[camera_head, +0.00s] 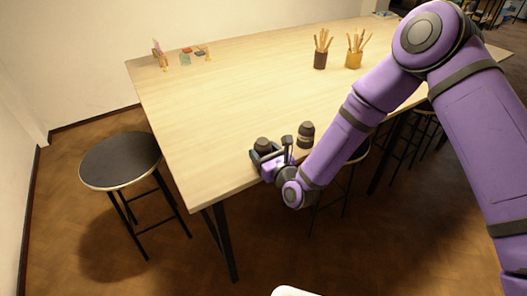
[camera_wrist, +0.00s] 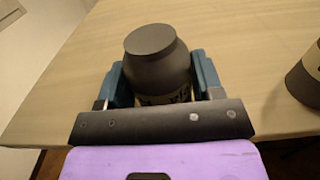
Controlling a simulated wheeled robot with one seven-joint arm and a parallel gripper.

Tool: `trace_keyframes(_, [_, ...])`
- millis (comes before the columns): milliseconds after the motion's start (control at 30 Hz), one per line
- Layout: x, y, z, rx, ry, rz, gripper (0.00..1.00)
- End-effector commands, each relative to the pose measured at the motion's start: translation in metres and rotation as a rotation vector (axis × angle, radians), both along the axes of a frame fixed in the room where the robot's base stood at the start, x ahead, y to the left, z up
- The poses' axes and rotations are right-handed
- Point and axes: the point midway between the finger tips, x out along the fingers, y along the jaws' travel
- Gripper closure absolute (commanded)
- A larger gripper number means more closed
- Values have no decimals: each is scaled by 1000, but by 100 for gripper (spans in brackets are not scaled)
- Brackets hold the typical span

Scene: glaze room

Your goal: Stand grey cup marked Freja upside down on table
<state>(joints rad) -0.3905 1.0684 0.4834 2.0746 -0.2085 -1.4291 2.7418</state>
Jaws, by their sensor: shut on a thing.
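A grey cup (camera_wrist: 152,62) stands between the blue finger pads of my gripper (camera_wrist: 161,78) in the wrist view. My gripper (camera_head: 265,157) is shut on this cup. The cup looks upright in line and at the tabletop (camera_head: 215,110); I cannot tell whether it touches.
A second dark cup with a pale band (camera_head: 306,134) stands close by on the right, also at the wrist view's right edge (camera_wrist: 307,75). Two brush pots (camera_head: 320,60) (camera_head: 353,59) and small items (camera_head: 186,56) stand farther back. A stool (camera_head: 120,160) is left; the table middle is clear.

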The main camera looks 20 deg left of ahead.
Motion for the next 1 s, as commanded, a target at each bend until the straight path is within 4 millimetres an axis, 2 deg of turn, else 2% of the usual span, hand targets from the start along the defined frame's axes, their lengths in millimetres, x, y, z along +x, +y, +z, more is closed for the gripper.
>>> trace_keyframes(467, [0,0,-4,1,-1,0,60])
trace_keyframes(500, [0,0,-4,1,-1,0,35])
trace_keyframes(600, [0,0,-4,0,-1,0,12])
trace_keyframes(633, [0,0,-4,1,-1,0,9])
trace_keyframes(1000, [-4,-6,-5,-1,1,-1,9])
